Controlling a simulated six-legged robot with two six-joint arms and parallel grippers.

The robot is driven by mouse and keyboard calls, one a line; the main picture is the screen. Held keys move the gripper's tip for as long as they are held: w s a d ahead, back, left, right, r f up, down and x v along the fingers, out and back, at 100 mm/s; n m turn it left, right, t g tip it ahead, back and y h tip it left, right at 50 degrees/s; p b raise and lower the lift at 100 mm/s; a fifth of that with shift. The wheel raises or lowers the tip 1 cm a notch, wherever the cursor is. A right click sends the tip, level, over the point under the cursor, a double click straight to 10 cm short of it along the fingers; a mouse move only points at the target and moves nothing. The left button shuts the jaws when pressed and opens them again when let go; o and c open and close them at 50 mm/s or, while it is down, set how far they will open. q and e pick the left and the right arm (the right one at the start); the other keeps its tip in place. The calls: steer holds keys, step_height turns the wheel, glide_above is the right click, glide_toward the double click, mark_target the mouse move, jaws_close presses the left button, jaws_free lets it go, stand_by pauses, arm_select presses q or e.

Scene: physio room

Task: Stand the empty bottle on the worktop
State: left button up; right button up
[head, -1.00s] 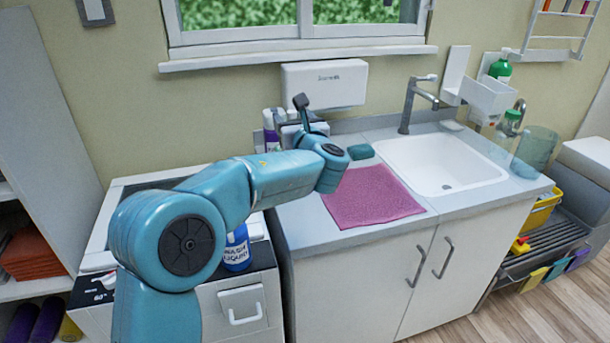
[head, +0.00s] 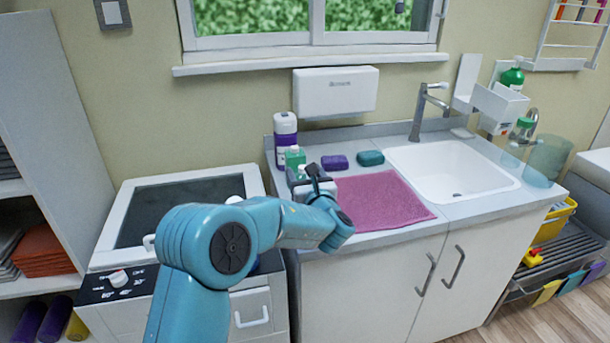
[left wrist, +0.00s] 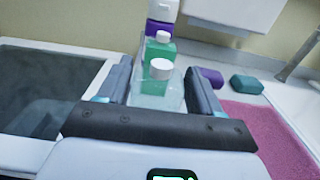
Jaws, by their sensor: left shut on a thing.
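My left gripper (head: 312,183) is low over the left end of the worktop (head: 370,242), left of the pink cloth. In the left wrist view its fingers (left wrist: 157,92) are shut on a clear, pale green bottle with a white cap, the empty bottle (left wrist: 161,88). The bottle looks upright. Its base is hidden, so I cannot tell if it touches the worktop. Just behind it stands a green bottle (left wrist: 158,48) with a white cap, also in the head view (head: 295,158). My right gripper is not in view.
A purple and white bottle (head: 286,133) stands at the back. Purple (head: 335,162) and teal (head: 370,158) blocks lie behind the pink cloth (head: 382,200). The sink (head: 455,168) is to the right. A top-lid appliance (head: 175,210) adjoins on the left.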

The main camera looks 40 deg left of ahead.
arm_select(q)
steer(key=o, duration=1.3)
steer(key=shift+w+f, duration=0.1)
steer(key=shift+o, duration=0.2)
steer(key=shift+s+d, duration=0.2)
steer(key=b+v, duration=0.1)
steer(key=v, duration=1)
steer(key=shift+d, duration=0.2)
